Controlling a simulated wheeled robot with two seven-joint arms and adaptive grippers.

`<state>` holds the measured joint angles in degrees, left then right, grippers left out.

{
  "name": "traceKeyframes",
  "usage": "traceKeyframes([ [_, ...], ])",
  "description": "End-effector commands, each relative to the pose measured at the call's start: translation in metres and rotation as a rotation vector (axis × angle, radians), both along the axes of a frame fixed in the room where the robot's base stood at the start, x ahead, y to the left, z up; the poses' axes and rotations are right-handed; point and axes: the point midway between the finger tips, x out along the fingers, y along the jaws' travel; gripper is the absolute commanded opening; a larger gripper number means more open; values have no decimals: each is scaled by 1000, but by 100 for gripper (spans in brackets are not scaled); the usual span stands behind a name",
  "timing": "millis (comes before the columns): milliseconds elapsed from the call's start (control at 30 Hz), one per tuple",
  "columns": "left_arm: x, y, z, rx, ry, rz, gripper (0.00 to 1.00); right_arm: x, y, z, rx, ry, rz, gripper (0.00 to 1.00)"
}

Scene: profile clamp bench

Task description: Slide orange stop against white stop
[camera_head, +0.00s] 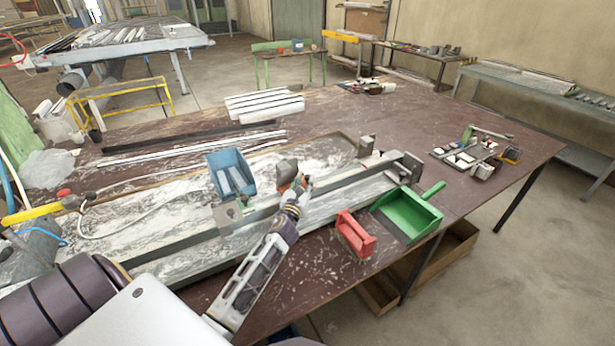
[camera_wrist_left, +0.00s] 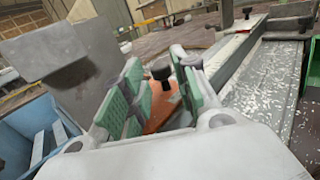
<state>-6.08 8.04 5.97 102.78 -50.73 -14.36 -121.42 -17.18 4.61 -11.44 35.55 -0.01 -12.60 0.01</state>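The orange stop (camera_wrist_left: 163,110) shows in the left wrist view as an orange piece with a dark knob (camera_wrist_left: 161,72), at the long rail. My left gripper (camera_wrist_left: 158,88) has its green-padded fingers on either side of it. I cannot tell whether the pads touch it. In the head view my left gripper (camera_head: 298,186) is low over the rail (camera_head: 340,178), and the orange stop is mostly hidden there. A pale piece with a dark knob (camera_wrist_left: 247,18) sits farther along the rail, perhaps the white stop. I cannot make it out surely. My right gripper is out of view.
A red box (camera_head: 355,236) and a green bin (camera_head: 408,214) stand in front of the rail's right part.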

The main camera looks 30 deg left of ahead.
Motion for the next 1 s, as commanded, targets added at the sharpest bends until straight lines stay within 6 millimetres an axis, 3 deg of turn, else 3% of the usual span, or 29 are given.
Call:
traceKeyframes([
  [500, 35, 11, 0, -1, 0, 1, 29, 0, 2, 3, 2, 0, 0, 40],
  [933, 39, 11, 0, -1, 0, 0, 29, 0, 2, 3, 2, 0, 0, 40],
  [1000, 39, 11, 0, 0, 0, 0, 23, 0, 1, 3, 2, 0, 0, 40],
])
